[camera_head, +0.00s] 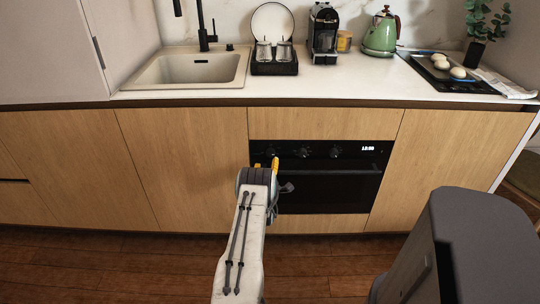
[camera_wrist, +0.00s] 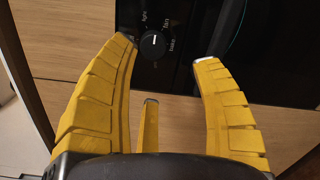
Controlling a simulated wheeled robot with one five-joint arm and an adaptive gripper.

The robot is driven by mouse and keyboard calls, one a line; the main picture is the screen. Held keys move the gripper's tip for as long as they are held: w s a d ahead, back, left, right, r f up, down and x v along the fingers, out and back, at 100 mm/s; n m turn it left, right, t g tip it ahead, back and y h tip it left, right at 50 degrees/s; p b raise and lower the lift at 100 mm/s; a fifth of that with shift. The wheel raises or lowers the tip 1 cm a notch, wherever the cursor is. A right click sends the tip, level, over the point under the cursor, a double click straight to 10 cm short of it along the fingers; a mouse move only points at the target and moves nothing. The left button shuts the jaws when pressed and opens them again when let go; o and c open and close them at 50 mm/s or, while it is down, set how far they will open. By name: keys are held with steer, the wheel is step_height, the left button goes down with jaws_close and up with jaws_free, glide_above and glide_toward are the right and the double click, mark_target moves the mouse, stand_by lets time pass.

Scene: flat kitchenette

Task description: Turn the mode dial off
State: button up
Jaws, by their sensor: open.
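The black oven (camera_head: 330,185) is set into the wooden cabinet front, with several round knobs along its top panel. The mode dial (camera_wrist: 154,43) is a round black knob with a white pointer line, which stands about upright in the wrist view. Small white labels surround it; they seem to read light, fan and bake. My gripper (camera_wrist: 167,50) has yellow fingers spread open, with the dial between and just beyond the tips. I cannot tell whether they touch it. In the head view my gripper (camera_head: 266,165) is at the oven's upper left, partly hiding the leftmost knob area.
Another knob (camera_head: 335,152) and a lit clock display (camera_head: 368,148) are to the right on the panel. The floor before the cabinets is clear.

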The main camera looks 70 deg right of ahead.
mark_target(270, 155)
steer(key=shift+w+d+r+n, duration=0.1)
steer(key=shift+w+d+n, duration=0.1)
steer(key=shift+d+n, duration=0.4)
steer(key=shift+w+d+r+n, duration=0.1)
steer(key=shift+w+d+n, duration=0.2)
steer(key=shift+d, duration=0.65)
steer(key=shift+w+d+r+n, duration=0.1)
steer(key=shift+d+n, duration=0.4)
steer(key=shift+d, duration=0.25)
steer(key=shift+d+f, duration=0.1)
steer(key=shift+d, duration=0.25)
steer(key=shift+b+x, duration=0.45)
steer(key=shift+x, duration=0.45)
steer(key=shift+w, duration=0.1)
steer(key=c, duration=1.2)
jaws_close()
